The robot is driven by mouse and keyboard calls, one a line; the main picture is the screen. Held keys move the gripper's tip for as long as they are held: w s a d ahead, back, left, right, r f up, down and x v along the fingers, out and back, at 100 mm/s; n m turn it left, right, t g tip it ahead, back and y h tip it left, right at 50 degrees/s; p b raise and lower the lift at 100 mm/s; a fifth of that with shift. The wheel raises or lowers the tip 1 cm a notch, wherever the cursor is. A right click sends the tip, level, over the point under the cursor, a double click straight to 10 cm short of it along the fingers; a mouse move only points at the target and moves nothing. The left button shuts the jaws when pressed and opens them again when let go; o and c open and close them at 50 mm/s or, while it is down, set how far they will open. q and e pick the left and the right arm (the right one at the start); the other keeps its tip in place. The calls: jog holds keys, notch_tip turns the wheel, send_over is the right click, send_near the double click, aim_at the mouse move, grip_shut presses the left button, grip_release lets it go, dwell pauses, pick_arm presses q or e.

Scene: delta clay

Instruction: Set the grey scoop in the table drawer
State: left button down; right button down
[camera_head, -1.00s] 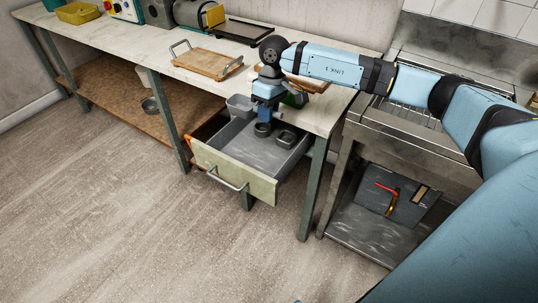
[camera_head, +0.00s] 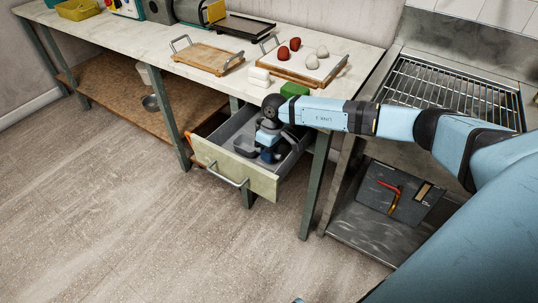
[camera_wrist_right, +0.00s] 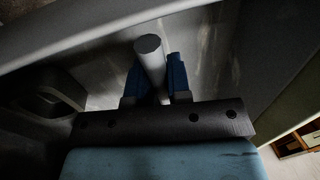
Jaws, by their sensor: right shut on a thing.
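The table drawer (camera_head: 220,165) is pulled open under the worktop. My right gripper (camera_head: 268,154) is down inside it, below the level of the tabletop. In the right wrist view, its two blue fingers (camera_wrist_right: 156,75) are shut on the grey handle of the scoop (camera_wrist_right: 150,55). The scoop's grey bowl (camera_head: 245,147) shows just left of the gripper, within the drawer walls. I cannot tell whether it touches the drawer floor. A dark, round, hollow thing (camera_wrist_right: 52,100) lies left of the fingers in the wrist view. My left gripper is not in view.
An empty wooden tray (camera_head: 207,59) stands further left. A metal rack (camera_head: 450,95) is at right. The floor in front is clear.

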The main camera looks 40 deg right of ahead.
jog(key=shift+f, duration=0.15)
jog(key=shift+f+b, duration=0.3)
jog(key=c, duration=1.1)
grip_release()
jog(key=shift+r, duration=0.15)
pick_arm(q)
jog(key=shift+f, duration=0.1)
pick_arm(e)
jog(key=shift+r, duration=0.1)
jog(key=shift+r+p, duration=0.25)
jog(key=shift+p, duration=0.3)
pick_arm(q)
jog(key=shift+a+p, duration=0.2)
jog(key=shift+p, duration=0.25)
pick_arm(e)
jog(key=r, duration=0.3)
jog(key=d+r, duration=0.1)
jog(key=r, duration=0.3)
jog(key=d+r, duration=0.1)
jog(key=r, duration=0.3)
jog(key=shift+w+d+r, duration=0.1)
jog(key=shift+w+r, duration=0.1)
jog(key=shift+w, duration=0.2)
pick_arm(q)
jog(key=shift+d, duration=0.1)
